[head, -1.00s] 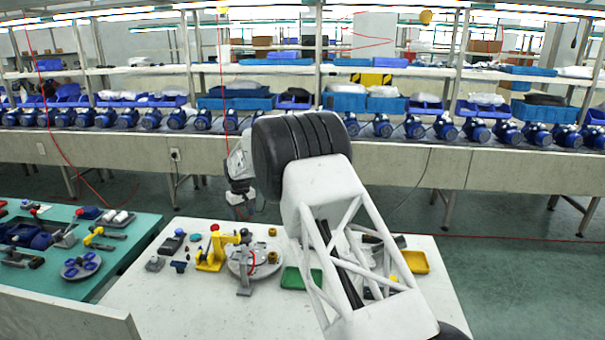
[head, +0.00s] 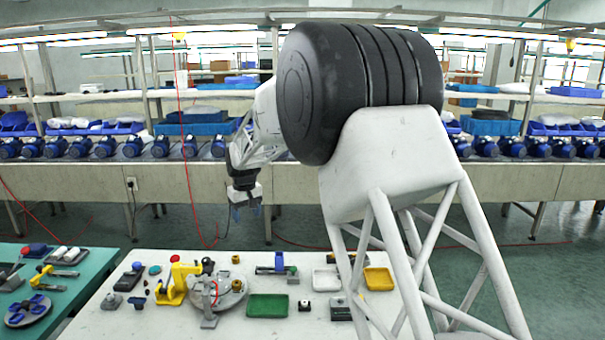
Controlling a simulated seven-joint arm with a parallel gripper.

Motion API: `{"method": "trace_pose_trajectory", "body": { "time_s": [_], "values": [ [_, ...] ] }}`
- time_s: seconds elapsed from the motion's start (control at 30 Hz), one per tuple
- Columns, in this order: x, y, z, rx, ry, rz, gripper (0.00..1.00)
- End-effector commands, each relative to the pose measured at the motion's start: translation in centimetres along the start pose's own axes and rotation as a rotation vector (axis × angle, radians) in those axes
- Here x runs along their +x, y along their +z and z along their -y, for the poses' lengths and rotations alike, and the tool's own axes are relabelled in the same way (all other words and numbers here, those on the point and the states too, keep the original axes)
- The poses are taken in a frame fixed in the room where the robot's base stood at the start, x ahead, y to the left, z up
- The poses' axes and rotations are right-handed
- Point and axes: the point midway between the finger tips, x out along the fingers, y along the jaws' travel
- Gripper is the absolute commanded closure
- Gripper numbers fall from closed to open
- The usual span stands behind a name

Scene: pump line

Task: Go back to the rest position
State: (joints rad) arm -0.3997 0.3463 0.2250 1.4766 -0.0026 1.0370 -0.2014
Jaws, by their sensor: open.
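My gripper (head: 247,212) hangs from my raised arm in the head view, above and behind the far edge of the white table (head: 110,318). It points down and looks empty, with its fingers apart. Nothing touches it. My arm's large black joint and white lattice link fill the right middle of the view and hide part of the table's right side.
On the white table are a yellow press-like fixture (head: 178,284), a round grey plate (head: 232,296), a green tray (head: 268,306), a yellow tray (head: 379,279) and small parts. A teal table (head: 75,290) stands left. Blue pumps (head: 81,147) line the conveyor behind.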

Motion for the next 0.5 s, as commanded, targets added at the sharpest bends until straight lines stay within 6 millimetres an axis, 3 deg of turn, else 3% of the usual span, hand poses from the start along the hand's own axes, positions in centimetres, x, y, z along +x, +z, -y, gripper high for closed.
{"method": "trace_pose_trajectory", "body": {
  "time_s": [0.1,0.5],
  "values": [
    [-2.2,3.0,-1.2,0.03,0.003,-0.009,0.38],
    [-7.9,13.1,-4.2,0.127,0.014,-0.034,0.38]
  ]
}}
